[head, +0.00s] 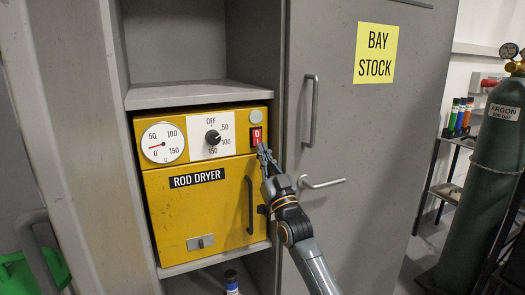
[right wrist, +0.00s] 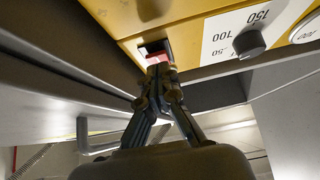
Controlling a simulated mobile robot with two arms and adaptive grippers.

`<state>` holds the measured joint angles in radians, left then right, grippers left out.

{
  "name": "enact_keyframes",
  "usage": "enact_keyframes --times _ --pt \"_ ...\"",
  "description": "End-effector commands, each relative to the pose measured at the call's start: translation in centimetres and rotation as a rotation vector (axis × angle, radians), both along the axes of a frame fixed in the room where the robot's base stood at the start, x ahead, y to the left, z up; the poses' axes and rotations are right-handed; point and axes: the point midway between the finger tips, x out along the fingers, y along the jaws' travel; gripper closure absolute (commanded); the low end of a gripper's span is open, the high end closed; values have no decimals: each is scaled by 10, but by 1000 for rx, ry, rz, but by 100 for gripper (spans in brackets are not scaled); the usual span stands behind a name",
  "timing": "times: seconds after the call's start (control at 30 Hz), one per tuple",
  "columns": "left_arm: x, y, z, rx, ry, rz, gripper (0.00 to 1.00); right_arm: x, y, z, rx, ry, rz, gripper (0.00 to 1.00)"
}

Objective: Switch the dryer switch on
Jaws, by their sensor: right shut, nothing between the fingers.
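The yellow rod dryer (head: 215,218) sits in an open bay of a grey cabinet. Its switch (head: 256,137) is a red rocker marked 0 in a black frame, at the right end of the control panel. My right gripper (head: 264,150) is shut and empty, with its fingertips just below the switch. In the right wrist view, the fingertips (right wrist: 160,70) cover part of the switch (right wrist: 152,52); I cannot tell whether they touch it. My left gripper is out of view.
A dial gauge (head: 163,143) and a black knob (head: 212,137) are left of the switch. A door with a handle (head: 312,110) and lever (head: 323,183) stands close on the right. An argon cylinder (head: 490,165) stands farther right.

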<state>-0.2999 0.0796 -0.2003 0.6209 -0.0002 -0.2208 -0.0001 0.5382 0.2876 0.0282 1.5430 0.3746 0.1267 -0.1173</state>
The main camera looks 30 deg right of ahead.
Motion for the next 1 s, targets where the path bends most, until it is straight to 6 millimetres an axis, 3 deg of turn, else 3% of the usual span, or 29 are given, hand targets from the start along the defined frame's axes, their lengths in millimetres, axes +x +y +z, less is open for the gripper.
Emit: enact_keyframes --times 0.47,0.77,1.0 --pt "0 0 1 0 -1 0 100 7 0 -2 0 -1 0 100" --pt "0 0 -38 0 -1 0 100 16 -1 -12 -3 -74 0 100" --pt "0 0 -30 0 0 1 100 15 -1 -4 -3 -75 0 100"
